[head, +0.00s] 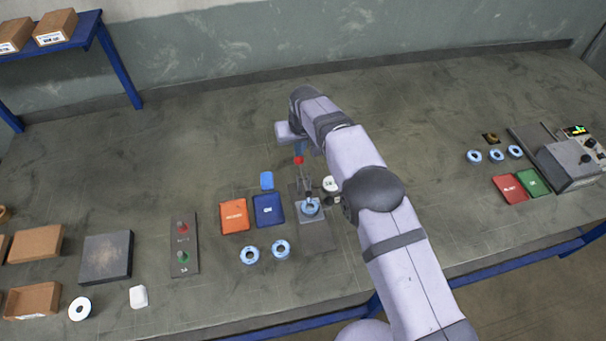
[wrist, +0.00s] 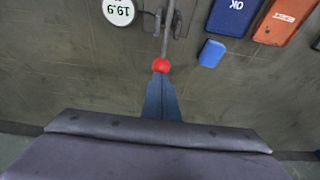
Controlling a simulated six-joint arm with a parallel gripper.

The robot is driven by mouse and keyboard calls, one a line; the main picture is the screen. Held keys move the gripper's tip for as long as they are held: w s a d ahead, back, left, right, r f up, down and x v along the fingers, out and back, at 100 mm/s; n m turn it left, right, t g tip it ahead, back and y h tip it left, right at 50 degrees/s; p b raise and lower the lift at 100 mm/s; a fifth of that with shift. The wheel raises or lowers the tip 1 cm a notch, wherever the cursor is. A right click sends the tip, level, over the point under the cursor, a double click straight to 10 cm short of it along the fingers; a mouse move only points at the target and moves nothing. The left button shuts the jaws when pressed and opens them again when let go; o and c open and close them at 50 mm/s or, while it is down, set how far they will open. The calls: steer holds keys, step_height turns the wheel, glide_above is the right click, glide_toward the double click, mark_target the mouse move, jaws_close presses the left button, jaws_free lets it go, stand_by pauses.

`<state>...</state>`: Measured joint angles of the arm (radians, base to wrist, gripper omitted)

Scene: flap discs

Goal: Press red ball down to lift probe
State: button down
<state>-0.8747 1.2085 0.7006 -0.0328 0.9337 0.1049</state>
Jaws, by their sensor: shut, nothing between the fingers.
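The red ball (head: 299,160) sits on the end of a thin lever of a grey gauge stand (head: 316,238). In the wrist view the red ball (wrist: 161,65) is right at the tips of my gripper. My gripper (head: 299,152) is shut and empty, its blue fingers together and pointing down at the ball. The shut fingers also show in the wrist view (wrist: 161,82). I cannot tell whether they touch the ball. A blue-white disc (head: 311,208) lies on the stand under the probe, whose tip is too small to make out. The round dial (wrist: 118,11) reads 19.9.
An orange bin (head: 235,216), a dark blue OK bin (head: 269,210) and a small blue block (head: 267,180) stand left of the gauge. Two discs (head: 250,255) (head: 281,250) lie in front. A panel with red and green buttons (head: 183,242) is farther left. Bench behind is clear.

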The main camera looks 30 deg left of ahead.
steer(key=shift+f+b, duration=0.75)
steer(key=shift+f, duration=0.45)
steer(key=shift+r, duration=0.2)
step_height(320, 180, up, 9)
steer(key=p, duration=0.5)
steer(key=shift+p, duration=0.3)
